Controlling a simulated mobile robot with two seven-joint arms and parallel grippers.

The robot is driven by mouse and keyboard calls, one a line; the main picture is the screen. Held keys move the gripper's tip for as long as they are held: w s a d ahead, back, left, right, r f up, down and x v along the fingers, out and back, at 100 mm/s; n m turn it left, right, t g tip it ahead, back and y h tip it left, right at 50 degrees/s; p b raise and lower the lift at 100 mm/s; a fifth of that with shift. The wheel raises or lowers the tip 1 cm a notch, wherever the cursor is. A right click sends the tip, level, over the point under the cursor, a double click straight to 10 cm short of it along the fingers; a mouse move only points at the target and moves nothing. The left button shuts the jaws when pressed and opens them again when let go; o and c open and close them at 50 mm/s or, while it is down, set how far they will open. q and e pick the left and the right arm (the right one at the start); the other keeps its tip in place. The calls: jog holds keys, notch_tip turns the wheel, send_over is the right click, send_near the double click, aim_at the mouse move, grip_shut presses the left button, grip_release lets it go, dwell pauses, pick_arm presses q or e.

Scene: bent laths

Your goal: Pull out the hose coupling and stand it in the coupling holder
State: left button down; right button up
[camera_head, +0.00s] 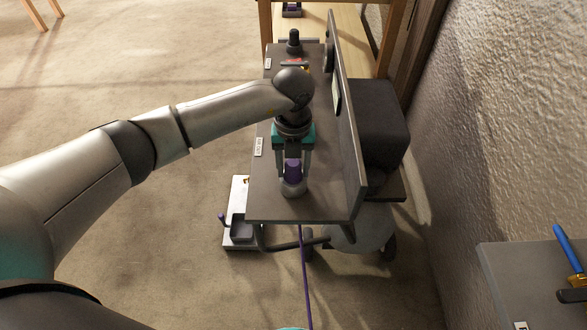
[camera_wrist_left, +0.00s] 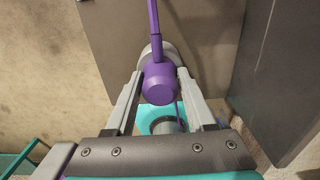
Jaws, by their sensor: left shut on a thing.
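My left gripper (camera_head: 293,176) reaches down over the near end of the grey cart top. It is shut on a purple coupling (camera_head: 292,166), with one finger on each side. A pale grey round piece (camera_head: 293,188) shows right below the coupling; I cannot tell whether the two are joined. In the left wrist view the purple coupling (camera_wrist_left: 159,84) lies between the fingers (camera_wrist_left: 160,74), and a thin purple shaft runs from it to the top edge. I cannot pick out the coupling holder for certain. My right gripper is not in view.
The grey cart top (camera_head: 270,205) has an upright panel (camera_head: 345,125) along its right side. A black knobbed part (camera_head: 293,40) stands at its far end. A purple hose (camera_head: 305,262) hangs below the near edge. A low grey tray unit (camera_head: 238,232) sits lower left.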

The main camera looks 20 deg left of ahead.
aim_at(293, 162)
pick_arm(q)
jog(key=shift+r, duration=0.15)
jog(key=shift+r+p, duration=2.8)
jog(key=shift+r, duration=0.1)
